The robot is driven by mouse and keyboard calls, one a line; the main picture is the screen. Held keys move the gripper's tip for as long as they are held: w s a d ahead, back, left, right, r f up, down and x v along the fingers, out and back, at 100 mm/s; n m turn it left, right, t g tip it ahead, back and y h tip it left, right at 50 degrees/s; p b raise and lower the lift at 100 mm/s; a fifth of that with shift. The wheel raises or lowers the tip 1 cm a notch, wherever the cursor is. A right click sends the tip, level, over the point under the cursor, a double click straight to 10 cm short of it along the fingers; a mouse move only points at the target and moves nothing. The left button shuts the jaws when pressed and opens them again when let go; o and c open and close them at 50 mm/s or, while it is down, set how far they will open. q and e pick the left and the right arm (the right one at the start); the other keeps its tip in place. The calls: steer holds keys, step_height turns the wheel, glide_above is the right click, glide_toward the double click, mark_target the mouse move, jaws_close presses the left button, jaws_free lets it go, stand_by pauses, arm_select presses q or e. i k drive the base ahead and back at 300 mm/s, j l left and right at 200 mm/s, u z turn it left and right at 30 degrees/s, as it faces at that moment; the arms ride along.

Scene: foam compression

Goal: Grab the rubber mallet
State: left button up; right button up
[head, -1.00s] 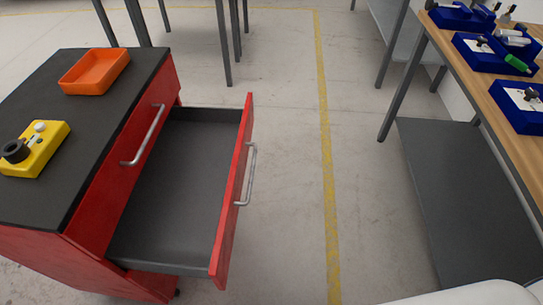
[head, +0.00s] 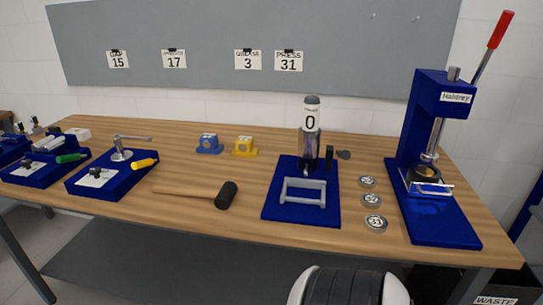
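The rubber mallet (head: 226,195) lies on its side on the wooden workbench (head: 165,215). Its black head is near the bench's front edge. Its thin wooden handle points left toward the blue tray with the yellow-handled tool. Nothing covers the mallet. Neither of my grippers shows in the head view. A white and black rounded part at the bottom edge seems to be mine.
A blue tray (head: 83,187) lies left of the mallet. A blue-based device (head: 273,212) stands to its right, then several metal discs (head: 375,223) and a blue lever press (head: 428,236). Small blue (head: 208,148) and yellow (head: 244,149) blocks sit behind. A grey board (head: 215,30) hangs above.

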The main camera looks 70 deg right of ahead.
mark_target(224, 198)
steer(key=z, duration=1.6)
steer(key=i+l+z, duration=0.1)
steer(key=l+z, duration=0.15)
steer(key=l, duration=1.2)
